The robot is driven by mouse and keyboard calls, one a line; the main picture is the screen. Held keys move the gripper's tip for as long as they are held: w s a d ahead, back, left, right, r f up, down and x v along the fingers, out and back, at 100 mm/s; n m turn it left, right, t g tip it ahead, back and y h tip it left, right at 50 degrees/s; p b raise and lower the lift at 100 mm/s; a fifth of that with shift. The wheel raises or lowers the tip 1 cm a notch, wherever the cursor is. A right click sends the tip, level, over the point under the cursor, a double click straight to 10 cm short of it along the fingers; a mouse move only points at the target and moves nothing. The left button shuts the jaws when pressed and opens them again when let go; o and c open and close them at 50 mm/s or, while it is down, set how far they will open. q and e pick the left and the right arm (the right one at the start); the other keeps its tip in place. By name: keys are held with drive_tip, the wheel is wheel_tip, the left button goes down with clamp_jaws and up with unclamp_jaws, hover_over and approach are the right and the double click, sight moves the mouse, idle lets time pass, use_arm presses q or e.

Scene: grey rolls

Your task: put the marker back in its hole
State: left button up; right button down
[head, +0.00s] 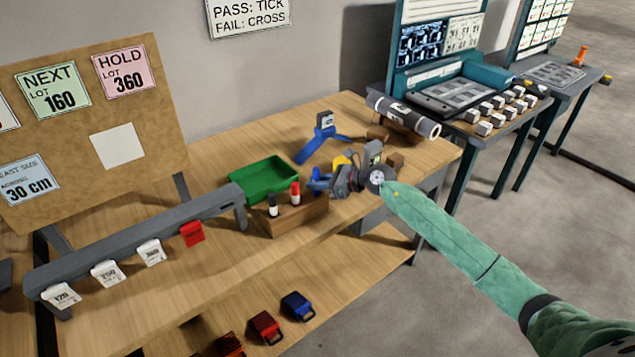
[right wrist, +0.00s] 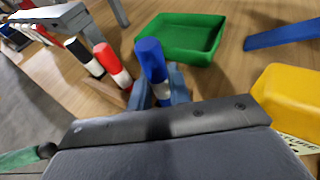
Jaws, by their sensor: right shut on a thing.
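A wooden block (head: 290,222) stands near the front edge of the workbench, with a black-capped marker (head: 272,207) and a red-capped marker (head: 295,192) upright in it. My right gripper (head: 322,183) is shut on a blue marker (right wrist: 150,60), at the right end of the block. The blue marker is roughly upright, cap up, beside the red one (right wrist: 110,62). The fingers hide its lower part, so I cannot tell whether its tip is above or inside a hole. My left gripper is not in view.
An empty green tray (head: 264,180) lies behind the block. A blue stand (head: 322,147) is farther back, and a yellow object (right wrist: 290,95) is close to my right gripper. A grey rail (head: 140,243) with hanging tags runs along the left.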

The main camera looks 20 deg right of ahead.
drive_tip(key=shift+f+b, duration=0.5)
drive_tip(key=shift+f, duration=0.25)
drive_tip(key=c, duration=1.2)
unclamp_jaws()
drive_tip(key=shift+c, duration=0.2)
drive_tip(key=shift+d, duration=0.1)
drive_tip(key=shift+s+d, duration=0.2)
drive_tip(key=shift+d, duration=0.1)
drive_tip(key=b+v, duration=0.2)
drive_tip(key=v, duration=0.5)
drive_tip(key=shift+r+b, duration=0.25)
drive_tip(key=shift+b, duration=0.05)
drive_tip(key=shift+a, duration=0.1)
